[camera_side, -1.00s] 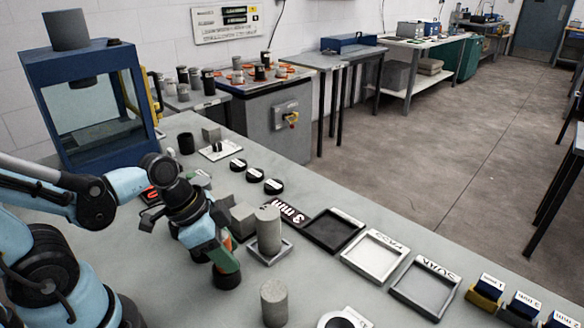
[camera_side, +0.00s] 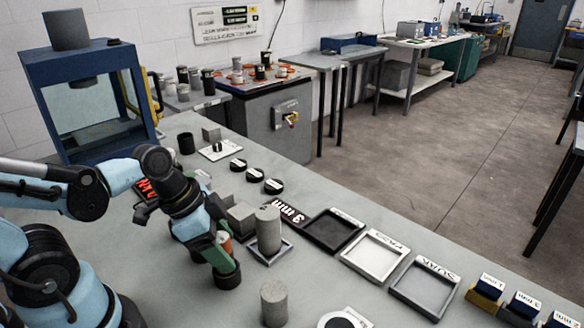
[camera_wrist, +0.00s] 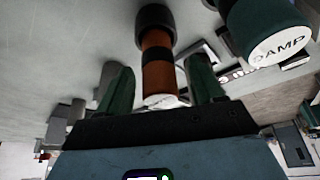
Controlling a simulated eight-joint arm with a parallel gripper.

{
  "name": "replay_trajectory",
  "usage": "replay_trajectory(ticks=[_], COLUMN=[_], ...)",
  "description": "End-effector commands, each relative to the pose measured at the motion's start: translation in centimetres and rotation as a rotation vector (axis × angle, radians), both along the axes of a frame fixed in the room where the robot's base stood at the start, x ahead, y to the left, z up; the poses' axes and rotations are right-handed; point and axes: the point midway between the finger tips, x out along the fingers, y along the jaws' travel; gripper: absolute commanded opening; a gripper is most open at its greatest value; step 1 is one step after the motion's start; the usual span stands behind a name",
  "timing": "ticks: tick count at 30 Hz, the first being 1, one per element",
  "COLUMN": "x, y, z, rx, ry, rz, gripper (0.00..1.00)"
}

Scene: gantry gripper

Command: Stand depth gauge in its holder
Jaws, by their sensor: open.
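An orange-brown cylinder (camera_wrist: 158,72) with a white end, which looks like the depth gauge, stands between my gripper's green fingers in the wrist view. In the side view a little of its orange (camera_side: 224,243) shows beside the fingers. A wider black cup-like piece (camera_wrist: 156,25) surrounds its far end; it also shows on the bench in the side view (camera_side: 227,278). I cannot tell if this piece is the holder or the gauge's foot. My gripper (camera_wrist: 158,88) is open, with a finger on each side of the cylinder and visible gaps.
A grey cylinder (camera_side: 269,228), labelled on top, stands on a square tray close to my gripper. Another grey cylinder (camera_side: 274,303) stands nearer the camera. A black cup (camera_side: 186,143) stands farther back. Flat trays (camera_side: 376,254) lie to the right.

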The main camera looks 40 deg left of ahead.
Motion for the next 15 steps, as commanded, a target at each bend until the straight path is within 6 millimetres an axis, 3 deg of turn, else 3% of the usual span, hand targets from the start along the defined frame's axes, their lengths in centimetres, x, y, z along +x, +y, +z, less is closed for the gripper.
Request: replay_trajectory(ticks=[15], x=[-1.4], y=[1.0], z=[4.0], rx=[0.0], ry=[0.0], rz=[0.002], gripper=[0.66])
